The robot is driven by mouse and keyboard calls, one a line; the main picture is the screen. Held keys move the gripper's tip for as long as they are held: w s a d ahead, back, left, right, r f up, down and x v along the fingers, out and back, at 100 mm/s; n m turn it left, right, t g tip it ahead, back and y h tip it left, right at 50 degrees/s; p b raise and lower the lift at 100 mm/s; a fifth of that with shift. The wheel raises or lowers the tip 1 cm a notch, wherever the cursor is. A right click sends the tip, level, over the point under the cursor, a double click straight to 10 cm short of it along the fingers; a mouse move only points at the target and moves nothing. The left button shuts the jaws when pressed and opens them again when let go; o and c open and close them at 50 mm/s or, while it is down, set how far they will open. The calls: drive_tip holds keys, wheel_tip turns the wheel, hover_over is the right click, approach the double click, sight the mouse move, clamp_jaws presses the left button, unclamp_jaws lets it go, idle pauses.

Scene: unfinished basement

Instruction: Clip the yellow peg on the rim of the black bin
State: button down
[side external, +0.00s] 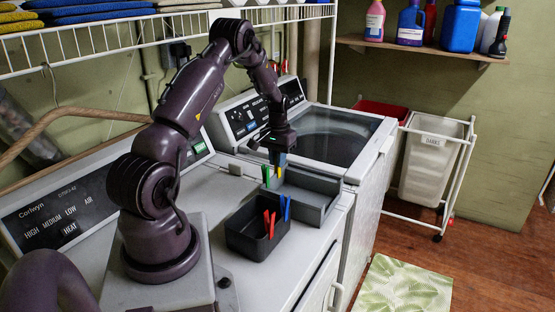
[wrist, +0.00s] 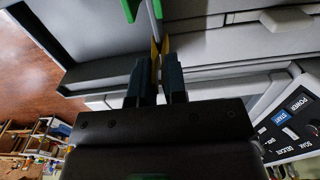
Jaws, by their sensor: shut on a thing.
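My gripper (side external: 278,152) is shut on the yellow peg (side external: 281,160) at the grey tray. In the wrist view my gripper's two fingers (wrist: 156,78) close around the yellow peg (wrist: 165,46), whose tips stick out beyond them. I cannot tell whether the peg touches the tray. The black bin (side external: 246,243) stands in front of the tray, nearer the side camera, below and to the left of my gripper; I do not make it out in the wrist view.
A green peg (side external: 266,174) is at the grey tray (side external: 318,212), close left of my gripper; it also shows in the wrist view (wrist: 129,9). Red pegs (side external: 270,226) and a blue peg (side external: 286,209) stand at the bin. Control panels rise behind. The white top left of the bin is clear.

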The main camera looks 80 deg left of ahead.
drive_tip(key=shift+r, duration=0.1)
drive_tip(key=shift+r, duration=2.4)
drive_tip(key=s+d+r, duration=0.4)
drive_tip(key=d, duration=0.1)
drive_tip(key=shift+s+r, duration=0.15)
drive_tip(key=shift+r, duration=0.15)
drive_tip(key=s+d+f, duration=0.2)
drive_tip(key=s+d, duration=0.5)
drive_tip(key=d, duration=0.1)
drive_tip(key=shift+f, duration=0.15)
